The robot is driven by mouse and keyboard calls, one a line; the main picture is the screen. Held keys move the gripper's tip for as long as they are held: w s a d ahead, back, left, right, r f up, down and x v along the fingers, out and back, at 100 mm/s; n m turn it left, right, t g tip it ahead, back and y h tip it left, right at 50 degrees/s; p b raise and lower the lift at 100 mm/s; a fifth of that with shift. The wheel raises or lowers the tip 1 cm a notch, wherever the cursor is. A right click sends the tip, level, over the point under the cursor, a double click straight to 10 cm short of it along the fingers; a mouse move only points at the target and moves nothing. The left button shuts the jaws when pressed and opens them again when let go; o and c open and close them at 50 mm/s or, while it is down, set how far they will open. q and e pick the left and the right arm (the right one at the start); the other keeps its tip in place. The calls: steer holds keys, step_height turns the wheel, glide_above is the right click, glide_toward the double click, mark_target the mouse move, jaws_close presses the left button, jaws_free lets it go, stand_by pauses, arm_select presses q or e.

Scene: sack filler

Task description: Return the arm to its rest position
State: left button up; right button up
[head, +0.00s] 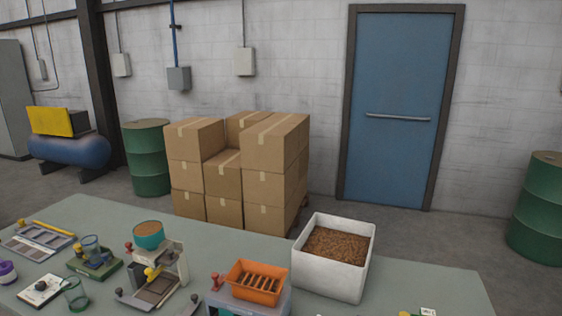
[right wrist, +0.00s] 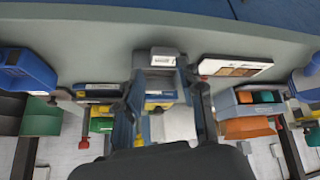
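My right gripper (right wrist: 166,88) shows in the right wrist view, with its two dark fingers spread apart. I see nothing clamped between the fingertips. A small grey block with a label (right wrist: 162,58) lies beyond the tips, and I cannot tell the distance to it. Neither gripper nor arm shows in the head view, so my left gripper is out of sight.
The grey-green table (head: 430,285) carries a white bin of brown pellets (head: 310,270), an orange tray (head: 257,284), a small press with a teal bowl (head: 148,238) and a green cup (head: 75,294). Stacked cartons (head: 240,172) stand behind. The table's right end looks mostly clear.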

steer(key=s+f+g, duration=0.3)
steer(key=s, duration=0.5)
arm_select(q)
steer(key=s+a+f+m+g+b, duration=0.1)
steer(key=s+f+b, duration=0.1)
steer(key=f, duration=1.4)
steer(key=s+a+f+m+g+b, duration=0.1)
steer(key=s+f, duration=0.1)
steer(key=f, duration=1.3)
arm_select(e)
step_height(320, 180, down, 31)
steer(key=s+g, duration=0.1)
steer(key=s, duration=0.1)
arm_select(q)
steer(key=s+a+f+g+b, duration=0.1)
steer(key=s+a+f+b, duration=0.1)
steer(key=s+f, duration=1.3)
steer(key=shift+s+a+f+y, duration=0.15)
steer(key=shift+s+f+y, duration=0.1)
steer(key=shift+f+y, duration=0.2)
arm_select(e)
steer(key=s+d+f, duration=0.1)
steer(key=s+f, duration=0.6)
steer(key=s, duration=0.1)
steer(key=s+d+f+g, duration=0.1)
steer(key=s+d+f, duration=0.1)
steer(key=s+f, duration=0.5)
steer(key=shift+s+d+f+n+g, duration=0.3)
steer(key=shift+s+f+n, duration=0.1)
steer(key=shift+f, duration=0.25)
